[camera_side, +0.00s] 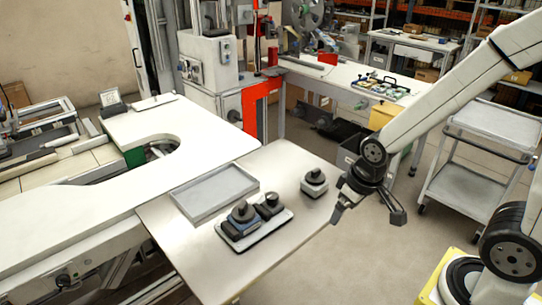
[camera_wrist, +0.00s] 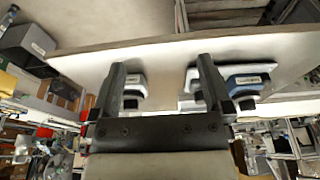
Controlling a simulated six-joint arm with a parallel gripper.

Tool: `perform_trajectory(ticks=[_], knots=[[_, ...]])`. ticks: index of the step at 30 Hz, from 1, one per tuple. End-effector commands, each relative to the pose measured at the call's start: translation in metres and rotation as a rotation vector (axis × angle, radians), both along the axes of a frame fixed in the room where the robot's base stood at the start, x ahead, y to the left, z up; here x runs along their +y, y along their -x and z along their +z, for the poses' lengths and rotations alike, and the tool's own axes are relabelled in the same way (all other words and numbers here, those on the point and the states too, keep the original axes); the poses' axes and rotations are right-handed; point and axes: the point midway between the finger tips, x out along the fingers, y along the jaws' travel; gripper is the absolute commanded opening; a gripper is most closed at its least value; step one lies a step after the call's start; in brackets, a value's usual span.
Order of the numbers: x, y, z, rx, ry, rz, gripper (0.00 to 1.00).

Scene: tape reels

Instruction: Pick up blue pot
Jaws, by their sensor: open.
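The blue pot (camera_side: 240,228) has a blue base and a dark round knob. It stands on a small light tray (camera_side: 265,238) near the middle of the table, beside a darker pot (camera_side: 268,205). My gripper (camera_side: 367,211) is open and empty, just off the table's right edge and well to the right of the blue pot. In the wrist view, my open fingers (camera_wrist: 160,70) point toward the table. The blue pot (camera_wrist: 245,82) shows there beyond the right finger, which partly hides the darker pot beside it.
A white-based pot (camera_side: 314,183) stands alone on the table between my gripper and the small tray; it also shows between my fingers in the wrist view (camera_wrist: 135,90). An empty grey tray (camera_side: 215,190) lies behind the small tray. The table's front part is clear.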

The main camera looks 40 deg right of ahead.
Motion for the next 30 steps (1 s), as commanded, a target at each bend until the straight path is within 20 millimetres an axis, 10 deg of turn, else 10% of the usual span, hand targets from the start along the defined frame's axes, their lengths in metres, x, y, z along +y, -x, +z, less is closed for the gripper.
perform_trajectory(ticks=[11,30], knots=[[0.002,0.009,-0.009,0.067,0.077,0.156,1.0],[-0.017,0.017,-0.031,0.363,0.6,1.006,1.0]])
